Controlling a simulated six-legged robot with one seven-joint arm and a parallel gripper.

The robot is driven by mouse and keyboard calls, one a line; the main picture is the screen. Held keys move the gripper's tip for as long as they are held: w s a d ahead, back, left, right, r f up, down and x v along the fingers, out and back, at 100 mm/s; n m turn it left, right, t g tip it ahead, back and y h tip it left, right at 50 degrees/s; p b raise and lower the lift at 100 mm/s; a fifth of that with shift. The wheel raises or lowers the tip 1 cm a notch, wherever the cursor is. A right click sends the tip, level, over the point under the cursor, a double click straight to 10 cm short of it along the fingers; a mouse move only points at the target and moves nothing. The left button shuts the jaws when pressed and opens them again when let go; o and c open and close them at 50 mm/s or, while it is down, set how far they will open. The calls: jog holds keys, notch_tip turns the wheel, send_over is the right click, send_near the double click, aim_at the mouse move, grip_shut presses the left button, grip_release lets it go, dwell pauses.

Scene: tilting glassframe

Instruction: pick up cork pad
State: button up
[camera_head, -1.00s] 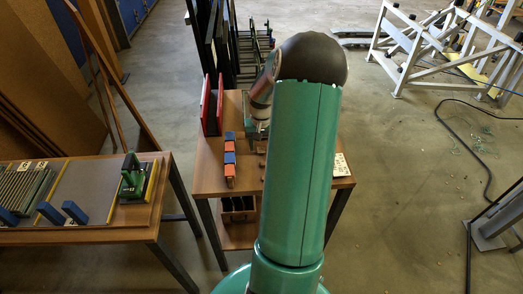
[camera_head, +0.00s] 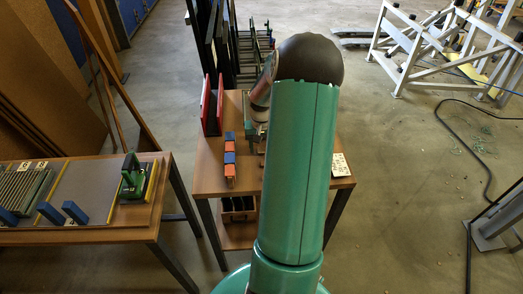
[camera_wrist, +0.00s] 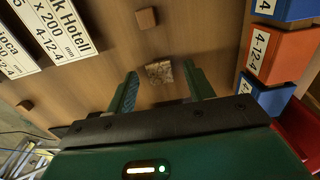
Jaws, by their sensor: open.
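In the wrist view, a small square speckled brown pad, apparently the cork pad (camera_wrist: 159,73), lies on the wooden table. My gripper (camera_wrist: 161,70) is open above the table, with the pad showing between its two green fingertips. I see a gap on each side of the pad, and neither finger appears to touch it. The height of the fingers over the table is hard to tell. In the head view, my own arm hides the pad and most of the gripper.
A plain brown block (camera_wrist: 146,18) and another small block (camera_wrist: 25,105) lie nearby. Printed labels (camera_wrist: 62,28) are at the upper left; blue and orange boxes (camera_wrist: 278,54) stand at the right. In the head view, a red panel (camera_head: 220,103) stands on the wooden table (camera_head: 209,165).

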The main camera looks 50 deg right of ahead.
aim_at(261, 149)
jog(key=c, duration=1.1)
jog(key=shift+r, duration=0.15)
notch_tip(261, 149, up, 3)
jog(key=shift+r, duration=0.1)
jog(key=s+d+r, duration=1)
jog(key=w, duration=2.1)
jog(key=shift+w+d+f, duration=0.15)
jog(key=shift+w+f, duration=0.05)
jog(key=shift+w, duration=0.1)
